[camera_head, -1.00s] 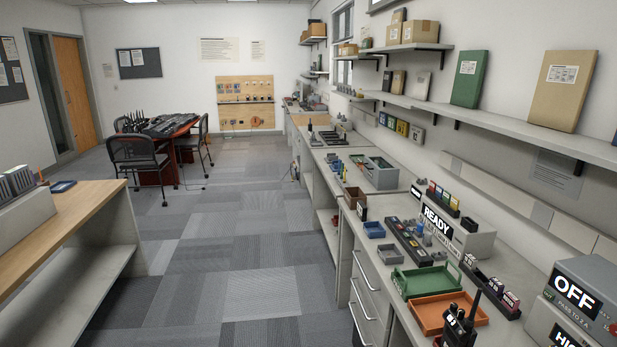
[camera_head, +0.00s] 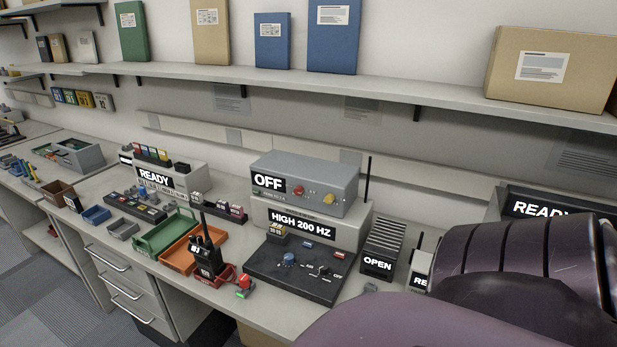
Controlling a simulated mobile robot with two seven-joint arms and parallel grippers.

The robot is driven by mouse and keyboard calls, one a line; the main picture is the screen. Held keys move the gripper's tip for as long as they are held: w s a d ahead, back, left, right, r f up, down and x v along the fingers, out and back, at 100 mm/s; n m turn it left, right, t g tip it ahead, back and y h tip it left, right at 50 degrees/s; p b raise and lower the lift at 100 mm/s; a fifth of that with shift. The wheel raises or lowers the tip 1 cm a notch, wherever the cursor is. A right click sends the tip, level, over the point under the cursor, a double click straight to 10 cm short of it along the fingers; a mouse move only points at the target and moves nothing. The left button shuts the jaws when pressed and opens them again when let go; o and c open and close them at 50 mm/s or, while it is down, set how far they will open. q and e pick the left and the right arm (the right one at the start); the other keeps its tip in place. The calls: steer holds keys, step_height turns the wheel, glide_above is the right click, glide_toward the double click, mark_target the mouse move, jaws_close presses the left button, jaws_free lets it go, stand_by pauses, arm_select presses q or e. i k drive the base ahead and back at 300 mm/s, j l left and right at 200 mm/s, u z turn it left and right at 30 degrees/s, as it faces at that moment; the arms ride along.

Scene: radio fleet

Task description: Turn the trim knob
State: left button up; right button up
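A dark control panel (camera_head: 300,275) lies on the bench below a grey box reading "HIGH 200 HZ" (camera_head: 312,226). A grey unit reading "OFF" (camera_head: 305,183), with a red and a yellow control, sits on top of the box. A dark purple link of my arm fills the lower right. Neither gripper shows.
Orange (camera_head: 180,256) and green (camera_head: 155,240) trays lie further left. A rack marked "OPEN" (camera_head: 377,265) stands to the right. A shelf (camera_head: 290,82) runs above the bench.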

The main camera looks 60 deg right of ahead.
mark_target(288, 258)
steer(key=k+j+z, duration=0.15)
steer(key=z, duration=0.15)
steer(key=k+j+z, duration=0.15)
steer(key=z, duration=0.15)
steer(key=j+z, duration=0.1)
steer(key=z, duration=1.1)
